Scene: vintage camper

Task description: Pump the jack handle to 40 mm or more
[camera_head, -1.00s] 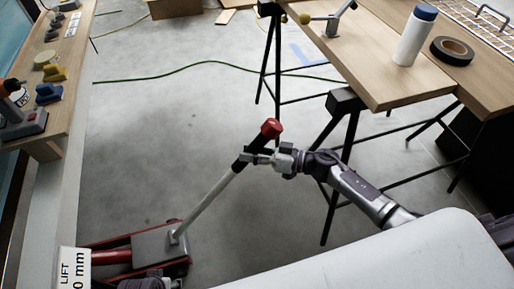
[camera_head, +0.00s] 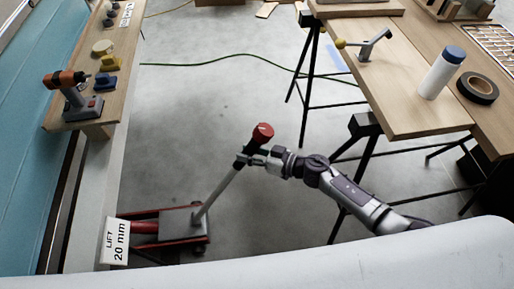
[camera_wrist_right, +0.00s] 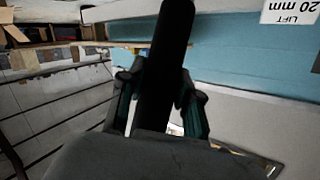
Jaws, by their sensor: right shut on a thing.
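The red floor jack (camera_head: 180,222) stands on the floor at lower left, beside the camper's side. Its grey handle (camera_head: 219,192) leans up to the right and ends in a black grip with a red knob (camera_head: 262,132). My right gripper (camera_head: 248,160) is shut on the black grip just below the knob. In the right wrist view the dark grip (camera_wrist_right: 167,50) runs up between the two fingers. A white sign (camera_head: 116,242) by the jack reads LIFT 20 mm; it also shows in the right wrist view (camera_wrist_right: 292,12). My left gripper is not in view.
A wooden shelf (camera_head: 125,62) along the camper holds a drill (camera_head: 72,95) and small blocks. At right, a trestle table (camera_head: 415,115) carries a white bottle (camera_head: 441,74) and a tape roll (camera_head: 477,87). A green cable crosses the otherwise open floor.

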